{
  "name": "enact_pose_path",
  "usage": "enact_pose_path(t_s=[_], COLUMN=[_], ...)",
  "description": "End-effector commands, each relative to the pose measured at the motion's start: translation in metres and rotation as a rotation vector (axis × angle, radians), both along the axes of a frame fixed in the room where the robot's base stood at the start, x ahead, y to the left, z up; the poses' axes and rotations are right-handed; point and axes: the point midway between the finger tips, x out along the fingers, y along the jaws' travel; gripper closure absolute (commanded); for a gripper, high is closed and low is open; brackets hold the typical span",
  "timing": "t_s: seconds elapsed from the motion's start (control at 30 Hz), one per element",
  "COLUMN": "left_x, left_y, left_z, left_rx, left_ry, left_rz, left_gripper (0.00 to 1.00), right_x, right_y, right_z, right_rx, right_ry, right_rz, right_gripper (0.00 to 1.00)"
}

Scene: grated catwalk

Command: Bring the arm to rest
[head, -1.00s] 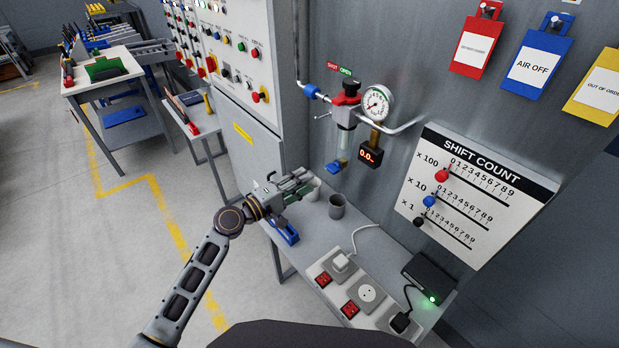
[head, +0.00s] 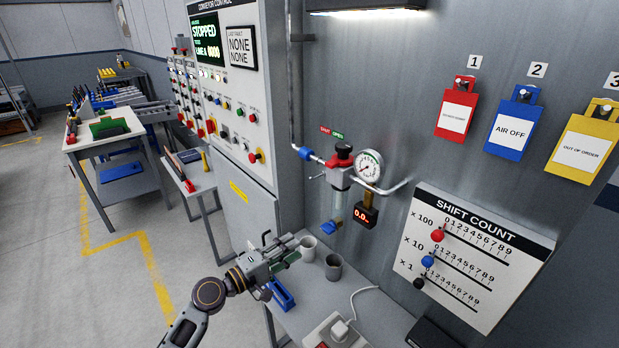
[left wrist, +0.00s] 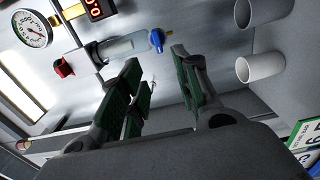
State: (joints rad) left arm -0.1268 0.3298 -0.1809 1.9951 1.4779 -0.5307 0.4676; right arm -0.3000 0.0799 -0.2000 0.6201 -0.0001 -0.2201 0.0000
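My left arm comes in from the bottom left of the head view. Its gripper (head: 290,250) is over the narrow bench, close in the picture to a white cup (head: 308,249) and a grey cup (head: 333,267). In the left wrist view the green-padded fingers (left wrist: 160,72) stand apart with nothing between them. Both cups (left wrist: 262,67) show at the right there, clear of the fingers. My right gripper is in neither view.
A blue holder (head: 282,294) lies on the bench below the gripper. The air regulator with its gauge (head: 369,165) and blue-tipped bowl is on the wall behind. A control cabinet (head: 250,205) stands at left. Open floor lies left.

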Motion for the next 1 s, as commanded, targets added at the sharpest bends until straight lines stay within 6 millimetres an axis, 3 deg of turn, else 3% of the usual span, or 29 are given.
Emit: enact_pose_path(t_s=[0.27, 0.6, 1.0], left_x=[-0.015, -0.063, -0.117], left_y=[-0.009, -0.025, -0.012], left_z=[-0.010, -0.050, -0.100], left_rx=[0.094, 0.422, 0.833], left_ry=[-0.023, -0.079, -0.086], left_rz=[-0.037, -0.152, -0.281], left_gripper=[0.68, 0.68, 0.68], right_x=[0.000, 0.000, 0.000], right_y=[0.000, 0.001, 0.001], right_z=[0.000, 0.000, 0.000], right_rx=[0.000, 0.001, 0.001], right_ry=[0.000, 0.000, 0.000], right_rz=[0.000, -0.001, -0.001], right_gripper=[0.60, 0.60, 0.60])
